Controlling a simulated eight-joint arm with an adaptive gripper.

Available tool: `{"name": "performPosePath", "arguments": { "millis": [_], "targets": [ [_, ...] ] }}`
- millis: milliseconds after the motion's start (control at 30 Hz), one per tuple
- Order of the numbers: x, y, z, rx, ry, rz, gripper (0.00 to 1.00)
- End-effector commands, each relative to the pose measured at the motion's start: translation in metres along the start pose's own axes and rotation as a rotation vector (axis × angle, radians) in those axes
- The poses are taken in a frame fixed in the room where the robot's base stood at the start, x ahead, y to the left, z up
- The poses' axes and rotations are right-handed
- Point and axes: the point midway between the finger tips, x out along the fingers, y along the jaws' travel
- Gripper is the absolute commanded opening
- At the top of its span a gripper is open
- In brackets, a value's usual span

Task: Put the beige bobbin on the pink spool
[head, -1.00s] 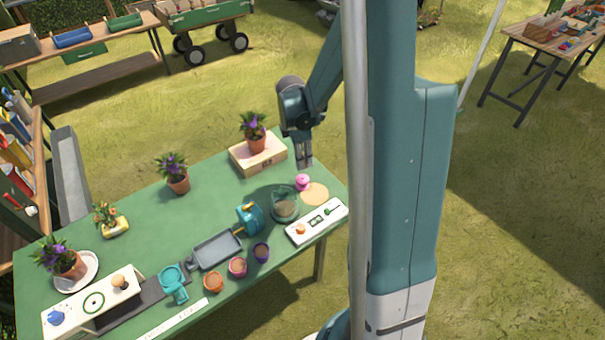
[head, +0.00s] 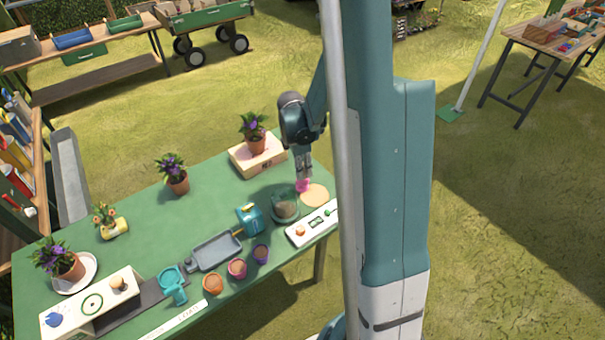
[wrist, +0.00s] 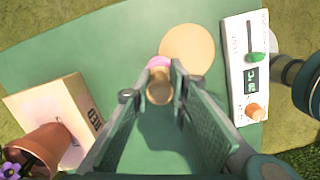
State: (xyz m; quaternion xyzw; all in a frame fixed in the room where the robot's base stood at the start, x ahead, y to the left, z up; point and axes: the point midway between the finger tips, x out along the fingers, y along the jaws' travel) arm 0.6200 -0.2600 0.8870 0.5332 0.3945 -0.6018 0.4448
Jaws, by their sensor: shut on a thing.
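The pink spool (head: 303,187) stands on the green table, left of a round tan mat. In the wrist view the spool (wrist: 159,62) shows just past my fingertips, partly covered. My gripper (head: 304,174) points down directly over it. In the wrist view my gripper (wrist: 161,86) is shut on the beige bobbin (wrist: 159,92), which looks brownish in shade. The bobbin overlaps the near side of the spool in that view. I cannot tell whether bobbin and spool touch.
The round tan mat (head: 314,196) and a white control panel (head: 311,228) lie close by. A potted plant (head: 254,132) stands on a wooden box (head: 256,158) behind.

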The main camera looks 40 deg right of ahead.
Motion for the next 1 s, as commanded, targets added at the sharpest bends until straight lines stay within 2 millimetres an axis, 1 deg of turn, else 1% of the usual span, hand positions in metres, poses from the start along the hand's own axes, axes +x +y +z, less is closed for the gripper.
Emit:
{"name": "performPosePath", "arguments": {
  "millis": [100,200,567,733,767,833,867,1000],
  "targets": [
    [0.012,0.0,-0.001,0.0,0.0,0.0,0.07],
    [0.018,0.0,-0.002,0.0,0.0,0.0,0.07],
    [0.02,0.0,-0.002,0.0,0.0,0.0,0.07],
    [0.024,0.0,-0.003,0.0,0.0,0.0,0.07],
    [0.023,0.0,-0.003,0.0,0.0,0.0,0.21],
    [0.023,0.0,-0.003,0.0,0.0,0.0,0.3],
    [0.022,0.0,-0.003,0.0,0.0,0.0,0.32],
    [0.022,0.0,-0.003,0.0,0.0,0.0,0.32]
  ]
}}
